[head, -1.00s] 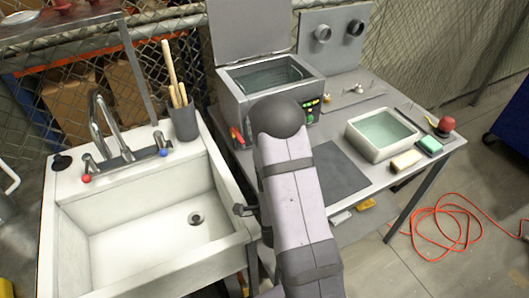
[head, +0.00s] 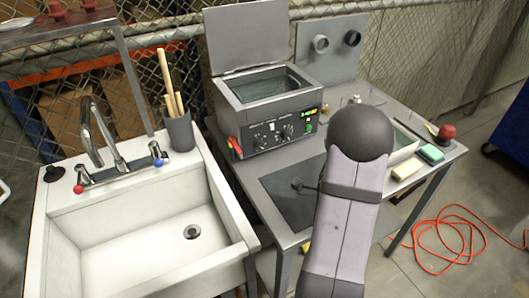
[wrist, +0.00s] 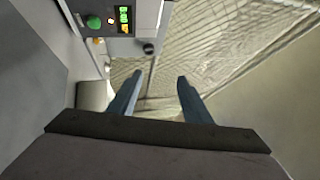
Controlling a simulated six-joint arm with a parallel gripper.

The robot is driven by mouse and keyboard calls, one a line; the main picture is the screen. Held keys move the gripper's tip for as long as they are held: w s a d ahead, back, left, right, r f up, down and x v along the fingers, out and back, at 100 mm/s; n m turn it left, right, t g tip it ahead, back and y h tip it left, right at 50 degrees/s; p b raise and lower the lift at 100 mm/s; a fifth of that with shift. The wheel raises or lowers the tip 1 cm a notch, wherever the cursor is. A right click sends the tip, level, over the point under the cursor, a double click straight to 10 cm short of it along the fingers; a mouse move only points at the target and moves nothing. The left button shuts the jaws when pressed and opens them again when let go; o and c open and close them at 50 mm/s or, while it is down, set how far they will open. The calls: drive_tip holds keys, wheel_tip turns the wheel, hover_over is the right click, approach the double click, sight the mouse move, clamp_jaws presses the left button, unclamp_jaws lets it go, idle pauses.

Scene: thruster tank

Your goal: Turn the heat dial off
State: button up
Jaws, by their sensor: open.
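The grey heated tank (head: 262,112) stands at the back of the bench, its lid raised. Its front panel shows dark dials (head: 260,140) with pale markings, too small to tell which is for heat. Beside them are a lit display (head: 308,112) and a green button (head: 309,127). The wrist view shows the display (wrist: 124,18), the green button (wrist: 94,22) and a small black knob (wrist: 148,48) that I cannot identify. My gripper (wrist: 157,82) is open and empty, its fingers apart from the panel. In the head view my arm mostly hides it.
A red lever (head: 233,146) is at the tank's left corner. A dark mat (head: 285,205) lies in front. A pale basin (head: 405,148), partly hidden by my arm, a sponge (head: 408,169) and a red knob (head: 446,132) are at right. The sink (head: 150,225) is left.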

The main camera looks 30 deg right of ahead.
drive_tip(key=w+a+r+n+t+y, duration=0.2)
drive_tip(key=w+a+n+t+y, duration=0.2)
drive_tip(key=w+a+n+y, duration=0.65)
drive_tip(key=n+g+y, duration=0.5)
drive_tip(key=n+y, duration=0.2)
drive_tip(key=n, duration=0.4)
approach(260, 146)
drive_tip(key=shift+w+a+m, duration=0.15)
drive_tip(key=shift+w+m, duration=0.1)
drive_tip(key=shift+w, duration=0.1)
drive_tip(key=shift+w+f, duration=0.1)
drive_tip(key=shift+x, duration=3.55)
drive_tip(key=shift+f, duration=0.1)
